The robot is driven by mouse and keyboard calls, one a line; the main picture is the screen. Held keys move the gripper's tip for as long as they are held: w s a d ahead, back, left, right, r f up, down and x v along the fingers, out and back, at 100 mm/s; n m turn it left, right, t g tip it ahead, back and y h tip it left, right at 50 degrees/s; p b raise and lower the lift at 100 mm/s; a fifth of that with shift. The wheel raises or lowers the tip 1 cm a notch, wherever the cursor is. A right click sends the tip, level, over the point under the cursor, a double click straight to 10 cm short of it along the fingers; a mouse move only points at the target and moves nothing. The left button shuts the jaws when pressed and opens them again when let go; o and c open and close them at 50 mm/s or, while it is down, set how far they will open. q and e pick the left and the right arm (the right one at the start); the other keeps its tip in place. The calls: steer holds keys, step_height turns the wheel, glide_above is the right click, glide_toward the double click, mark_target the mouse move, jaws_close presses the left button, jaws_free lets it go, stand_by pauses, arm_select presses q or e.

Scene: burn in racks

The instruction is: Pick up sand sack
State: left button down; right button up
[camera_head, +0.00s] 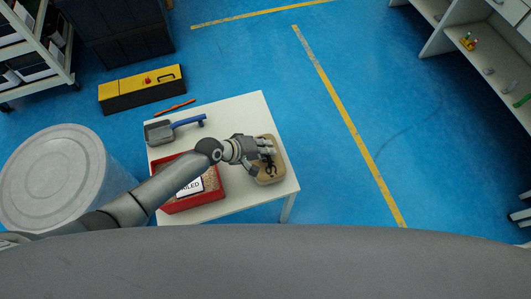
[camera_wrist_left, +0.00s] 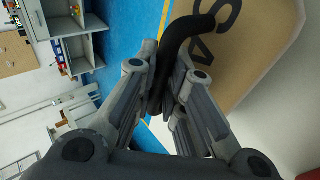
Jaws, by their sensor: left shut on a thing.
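The sand sack (camera_head: 277,172) is a tan, rounded block with dark lettering and a black handle, at the right end of the white table in the head view. In the left wrist view the sack (camera_wrist_left: 262,45) fills the upper right, with part of its lettering visible. My left gripper (camera_head: 265,157) is over the sack and covers part of it. In the left wrist view its fingers (camera_wrist_left: 166,85) are shut around the black handle (camera_wrist_left: 180,45). I cannot tell whether the sack is clear of the table. My right gripper is not in view.
The white table (camera_head: 240,115) also holds a red tray (camera_head: 192,206) with a labelled sign, partly behind my arm, and a grey scoop (camera_head: 158,132) with a blue handle. A large white drum (camera_head: 55,175) stands left. Open blue floor lies right.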

arm_select(q)
steer(key=shift+w+r, duration=0.2)
steer(key=shift+r, duration=0.1)
